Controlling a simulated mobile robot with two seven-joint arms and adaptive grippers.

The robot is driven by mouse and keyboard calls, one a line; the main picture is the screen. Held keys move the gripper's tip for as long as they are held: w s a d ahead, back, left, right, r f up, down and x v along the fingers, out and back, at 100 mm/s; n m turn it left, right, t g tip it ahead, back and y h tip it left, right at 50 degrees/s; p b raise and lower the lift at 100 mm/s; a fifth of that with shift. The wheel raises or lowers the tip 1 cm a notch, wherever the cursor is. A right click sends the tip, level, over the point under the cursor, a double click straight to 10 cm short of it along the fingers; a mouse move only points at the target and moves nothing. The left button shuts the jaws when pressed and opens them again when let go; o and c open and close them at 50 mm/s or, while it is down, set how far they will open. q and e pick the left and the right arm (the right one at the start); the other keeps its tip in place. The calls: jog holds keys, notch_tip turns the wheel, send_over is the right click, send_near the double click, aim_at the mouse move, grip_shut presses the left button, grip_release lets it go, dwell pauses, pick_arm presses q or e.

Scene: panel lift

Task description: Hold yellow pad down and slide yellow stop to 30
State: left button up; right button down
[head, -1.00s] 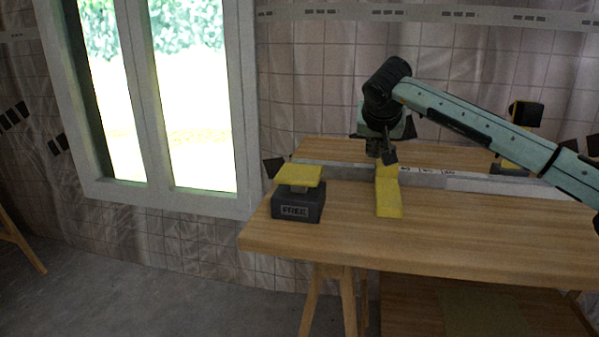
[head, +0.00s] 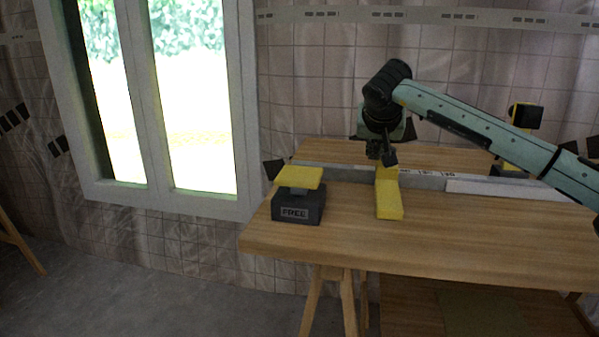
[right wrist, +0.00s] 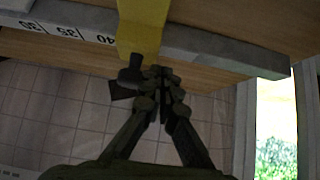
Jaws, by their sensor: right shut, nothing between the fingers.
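The yellow pad (head: 299,176) sits on top of a dark block labelled FREE (head: 297,207) at the table's left end. Nothing presses on it. The yellow stop (head: 389,198) lies across the grey rail (head: 430,181), right of the pad. It also shows in the right wrist view (right wrist: 143,28), beside the 40 mark, on the side away from 35 and 30. My right gripper (head: 387,160) is shut and empty at the far end of the stop. Its fingertips (right wrist: 160,72) are close to the stop; I cannot tell whether they touch. My left gripper is not in view.
A yellow and black device (head: 522,115) stands at the back right, behind my right arm. A window (head: 150,110) is at the left.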

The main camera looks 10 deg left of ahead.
pick_arm(q)
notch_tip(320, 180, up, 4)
jog(key=p, duration=0.3)
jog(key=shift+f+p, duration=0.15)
jog(key=shift+p, duration=0.2)
pick_arm(e)
notch_tip(320, 180, up, 5)
